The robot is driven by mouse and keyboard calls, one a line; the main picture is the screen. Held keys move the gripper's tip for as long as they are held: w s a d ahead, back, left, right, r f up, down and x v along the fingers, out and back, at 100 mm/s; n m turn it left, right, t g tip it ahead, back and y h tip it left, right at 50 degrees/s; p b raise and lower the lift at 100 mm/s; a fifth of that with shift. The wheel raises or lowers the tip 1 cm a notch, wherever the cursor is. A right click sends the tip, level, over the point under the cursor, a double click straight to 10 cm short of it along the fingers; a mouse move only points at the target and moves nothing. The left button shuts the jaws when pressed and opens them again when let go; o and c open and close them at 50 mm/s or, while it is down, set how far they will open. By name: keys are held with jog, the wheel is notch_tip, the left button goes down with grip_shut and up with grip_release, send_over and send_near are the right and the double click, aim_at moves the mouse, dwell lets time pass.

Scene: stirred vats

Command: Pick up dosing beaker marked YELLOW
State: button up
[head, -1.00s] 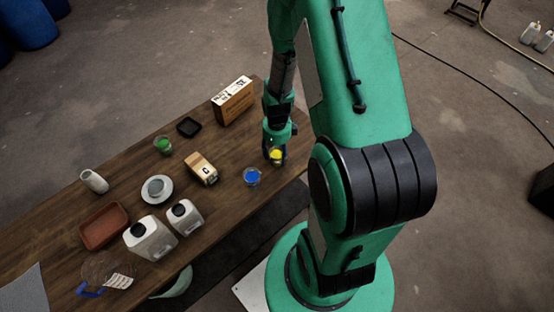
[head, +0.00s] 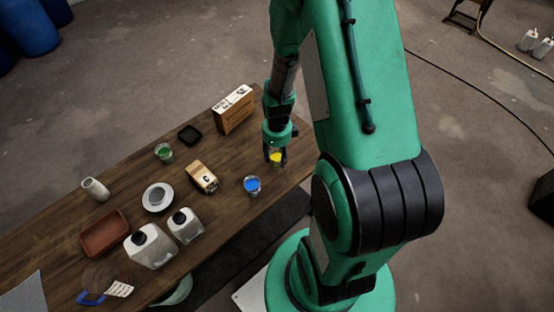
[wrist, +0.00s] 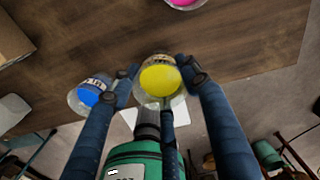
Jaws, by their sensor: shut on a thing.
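The dosing beaker with yellow contents (head: 276,159) is at the right end of the wooden table in the head view, partly covered by my gripper (head: 275,153). In the wrist view, the yellow beaker (wrist: 160,82) sits between the two fingertips of my gripper (wrist: 161,74), which is shut on it. I see its round yellow top and clear wall; a marking is not readable. I cannot tell for certain whether its base is clear of the table. A beaker with blue contents (head: 252,185) stands close by, to the left; it also shows in the wrist view (wrist: 89,95).
The wooden table (head: 225,165) also holds a green beaker (head: 164,152), a cardboard box (head: 233,108), a carton (head: 202,177), white jugs (head: 150,246) and a terracotta tray (head: 104,233). A pink beaker (wrist: 186,3) stands at the wrist view's top edge.

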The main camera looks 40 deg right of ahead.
jog(key=s+a+p, duration=0.1)
jog(key=s+a, duration=0.2)
jog(key=s, duration=0.4)
jog(key=s+a+r, duration=0.1)
jog(key=s+a, duration=0.3)
jog(key=s, duration=0.3)
jog(key=shift+s+p, duration=0.25)
jog(key=shift+p, duration=0.1)
jog(key=shift+r, duration=0.1)
